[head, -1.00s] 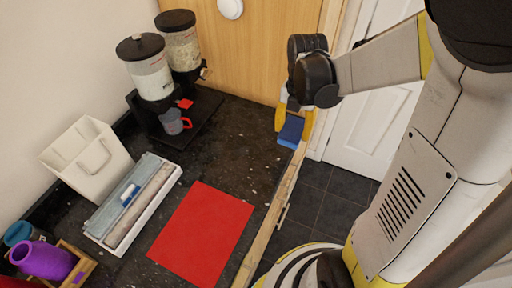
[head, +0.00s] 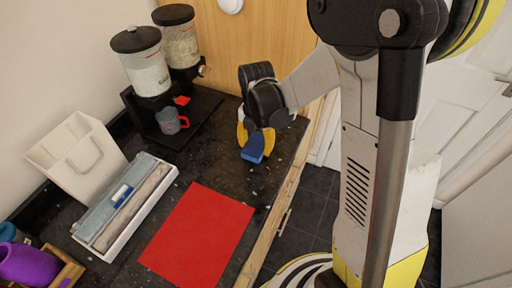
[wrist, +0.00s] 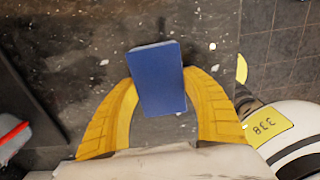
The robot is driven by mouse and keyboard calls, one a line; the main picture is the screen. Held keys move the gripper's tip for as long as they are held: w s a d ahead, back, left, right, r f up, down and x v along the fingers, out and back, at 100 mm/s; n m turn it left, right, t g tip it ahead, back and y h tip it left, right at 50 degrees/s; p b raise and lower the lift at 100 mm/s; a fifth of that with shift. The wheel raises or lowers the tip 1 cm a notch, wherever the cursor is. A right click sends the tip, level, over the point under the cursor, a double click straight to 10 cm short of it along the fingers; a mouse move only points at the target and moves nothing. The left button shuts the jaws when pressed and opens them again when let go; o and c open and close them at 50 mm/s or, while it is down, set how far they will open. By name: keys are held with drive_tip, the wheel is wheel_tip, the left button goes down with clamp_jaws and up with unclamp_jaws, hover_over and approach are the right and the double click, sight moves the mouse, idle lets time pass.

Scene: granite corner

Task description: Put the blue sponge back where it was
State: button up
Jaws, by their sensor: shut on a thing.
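The blue sponge (head: 257,147) is between the yellow fingers of my gripper (head: 252,140), above the dark granite counter near its right edge. In the wrist view the sponge (wrist: 157,79) shows as a blue block with a finger pressed on each side, and the speckled counter lies below it. My gripper (wrist: 160,110) is shut on it. The head view does not clearly show how high the sponge is above the counter.
A red mat (head: 198,236) lies on the counter in front. A white tray (head: 107,244) with a blue-and-white item, a white bin (head: 77,159), a grey mug (head: 169,121) with red handle and two dispensers (head: 140,65) stand left. Bare counter (head: 212,165) lies between mug and mat.

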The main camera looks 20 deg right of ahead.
sight(256, 145)
drive_tip(key=shift+c, duration=0.7)
drive_tip(key=o, duration=1.2)
drive_tip(key=shift+r, duration=0.15)
wheel_tip(256, 145, up, 11)
drive_tip(key=p, duration=0.4)
drive_tip(key=s+r+m+t, duration=0.3)
drive_tip(key=s+r+m, duration=0.2)
drive_tip(key=m, duration=0.8)
drive_tip(key=s+r+m+t, duration=0.4)
drive_tip(key=s+m, duration=0.4)
drive_tip(key=m, duration=0.6)
drive_tip(key=shift+s+r, duration=0.4)
drive_tip(key=shift+r, duration=0.05)
drive_tip(key=shift+d, duration=0.1)
